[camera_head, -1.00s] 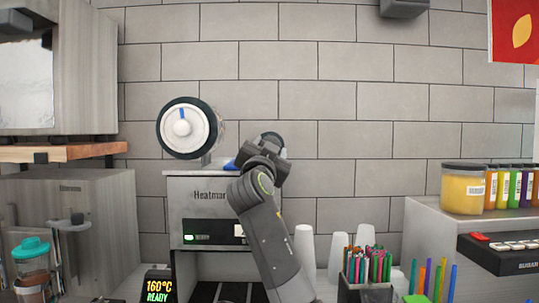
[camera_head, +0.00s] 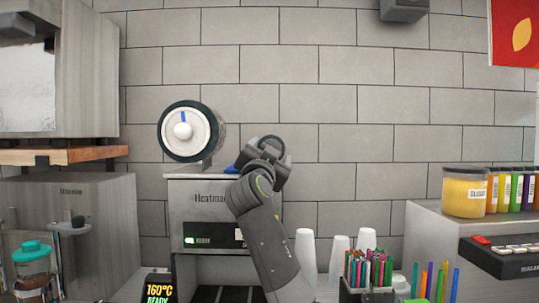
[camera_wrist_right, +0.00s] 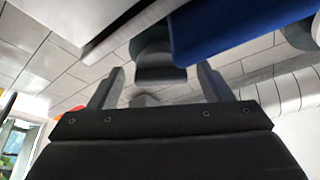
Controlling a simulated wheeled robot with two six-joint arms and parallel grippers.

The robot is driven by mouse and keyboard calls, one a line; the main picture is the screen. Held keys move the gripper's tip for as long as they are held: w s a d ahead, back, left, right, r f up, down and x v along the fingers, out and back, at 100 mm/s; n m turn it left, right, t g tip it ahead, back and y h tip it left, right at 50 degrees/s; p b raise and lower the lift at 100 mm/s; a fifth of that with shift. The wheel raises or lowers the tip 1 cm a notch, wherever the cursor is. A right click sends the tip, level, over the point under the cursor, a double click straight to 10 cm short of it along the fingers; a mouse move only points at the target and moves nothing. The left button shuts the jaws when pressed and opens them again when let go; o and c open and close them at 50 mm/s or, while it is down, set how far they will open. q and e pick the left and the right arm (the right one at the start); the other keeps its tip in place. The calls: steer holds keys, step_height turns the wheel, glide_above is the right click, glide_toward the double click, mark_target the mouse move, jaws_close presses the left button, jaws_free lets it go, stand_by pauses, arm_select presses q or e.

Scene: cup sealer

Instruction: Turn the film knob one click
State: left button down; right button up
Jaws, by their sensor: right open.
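The cup sealer (camera_head: 210,187), a grey box marked "Heatmar…", stands against the tiled wall. On its top left is a round film roll with a white face (camera_head: 172,138), a white hub and a blue mark near the top. A dark round knob (camera_head: 271,141) shows at the top right, partly hidden by my right gripper (camera_head: 267,153). In the wrist view my right gripper (camera_wrist_right: 155,88) is open, with a dark knob-like part (camera_wrist_right: 158,62) ahead between its fingertips; contact is not clear. My left gripper is not in view.
A blue part (camera_wrist_right: 235,28) lies close to the right finger in the wrist view. White cups (camera_head: 338,258) and a holder of coloured straws or pens (camera_head: 368,272) stand right of my right arm. A shelf with jars (camera_head: 465,190) is farther right.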

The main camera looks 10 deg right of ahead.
steer(key=b+v, duration=0.6)
steer(key=v, duration=1.1)
steer(key=shift+s+f, duration=0.15)
